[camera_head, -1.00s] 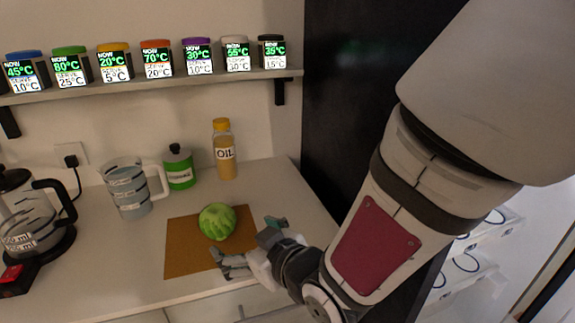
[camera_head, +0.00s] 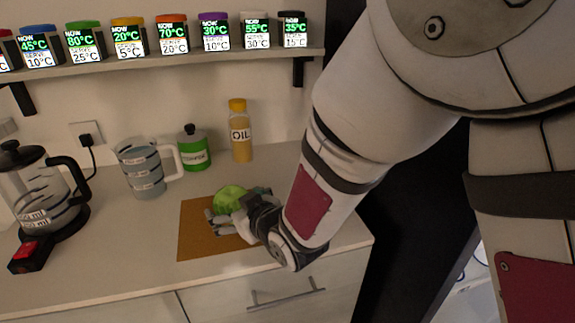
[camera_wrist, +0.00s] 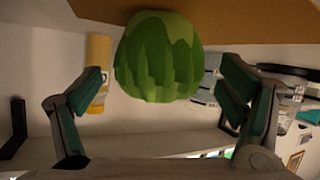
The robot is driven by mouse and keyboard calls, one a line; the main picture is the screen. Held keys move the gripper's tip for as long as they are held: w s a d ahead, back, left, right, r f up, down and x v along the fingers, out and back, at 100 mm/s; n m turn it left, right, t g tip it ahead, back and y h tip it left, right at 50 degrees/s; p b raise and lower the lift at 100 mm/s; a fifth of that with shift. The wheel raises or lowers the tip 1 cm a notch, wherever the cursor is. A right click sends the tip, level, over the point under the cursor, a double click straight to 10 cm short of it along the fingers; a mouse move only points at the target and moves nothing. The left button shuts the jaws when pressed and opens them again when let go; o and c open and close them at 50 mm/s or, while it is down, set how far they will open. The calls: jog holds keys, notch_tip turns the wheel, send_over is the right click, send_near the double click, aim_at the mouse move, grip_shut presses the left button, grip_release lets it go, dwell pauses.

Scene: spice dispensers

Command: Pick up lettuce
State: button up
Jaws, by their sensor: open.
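The lettuce (camera_head: 229,197) is a round green head on the brown board (camera_head: 196,243) on the counter. In the wrist view the lettuce (camera_wrist: 158,57) sits at the top middle, beyond and between the finger ends. My gripper (camera_head: 236,207) is at the board, right in front of the lettuce, and hides part of it. In the wrist view my gripper (camera_wrist: 160,92) is open, with a finger on each side and nothing between the pads. I cannot tell whether a finger touches the lettuce.
A measuring jug (camera_head: 141,168), a green canister (camera_head: 194,149) and an oil bottle (camera_head: 240,132) stand behind the board. Labelled spice dispensers (camera_head: 171,35) line the shelf above. The counter (camera_head: 120,235) left of the board is clear.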

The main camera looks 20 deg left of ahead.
jog(key=shift+x, duration=1.45)
jog(key=shift+c, duration=0.6)
jog(key=c, duration=1.3)
jog(key=shift+o, duration=0.2)
jog(key=shift+r, duration=0.1)
